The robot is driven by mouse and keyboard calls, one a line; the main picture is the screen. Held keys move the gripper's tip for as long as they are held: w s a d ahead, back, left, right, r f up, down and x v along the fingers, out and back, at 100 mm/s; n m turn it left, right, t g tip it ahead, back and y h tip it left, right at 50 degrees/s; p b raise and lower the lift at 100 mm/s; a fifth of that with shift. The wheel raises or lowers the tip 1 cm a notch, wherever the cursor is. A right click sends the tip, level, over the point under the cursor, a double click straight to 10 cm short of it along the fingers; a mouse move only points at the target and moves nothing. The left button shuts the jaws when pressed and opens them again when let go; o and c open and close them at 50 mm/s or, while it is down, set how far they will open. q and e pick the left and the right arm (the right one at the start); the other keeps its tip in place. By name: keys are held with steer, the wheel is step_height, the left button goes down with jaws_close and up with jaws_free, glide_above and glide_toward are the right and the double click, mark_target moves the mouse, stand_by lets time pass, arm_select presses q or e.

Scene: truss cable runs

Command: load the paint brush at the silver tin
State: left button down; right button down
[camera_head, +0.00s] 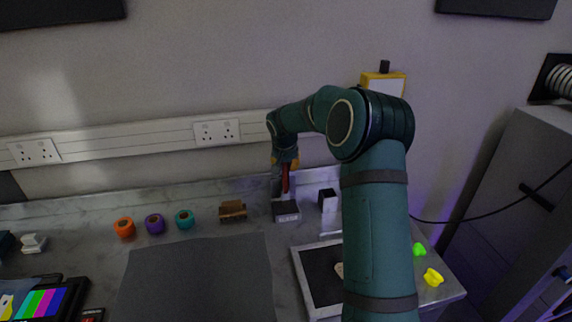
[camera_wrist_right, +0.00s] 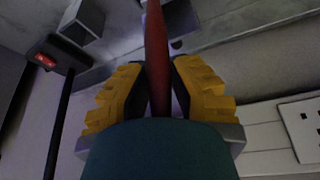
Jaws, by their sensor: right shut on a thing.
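My right gripper (camera_head: 285,166) is shut on a paint brush with a red handle (camera_head: 286,182), pointing down near the back of the bench. In the right wrist view the red handle (camera_wrist_right: 157,50) runs between the two yellow-padded fingers (camera_wrist_right: 160,85). Just below the brush stands a small dark block with a pale label (camera_head: 286,212); its lettering is too small to read surely, so I cannot confirm it as the silver tin. The brush tip is hidden, and I cannot tell whether it touches anything. My left gripper is out of view.
A white-and-black box (camera_head: 328,201) stands just right of the brush, and a brown block (camera_head: 233,210) to its left. Orange (camera_head: 124,228), purple (camera_head: 155,224) and teal (camera_head: 185,219) rings line the bench. A dark mat (camera_head: 200,280) lies in front, beside a framed tray (camera_head: 302,270).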

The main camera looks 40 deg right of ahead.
steer(key=shift+r+p, duration=2.15)
steer(key=shift+r, duration=1.35)
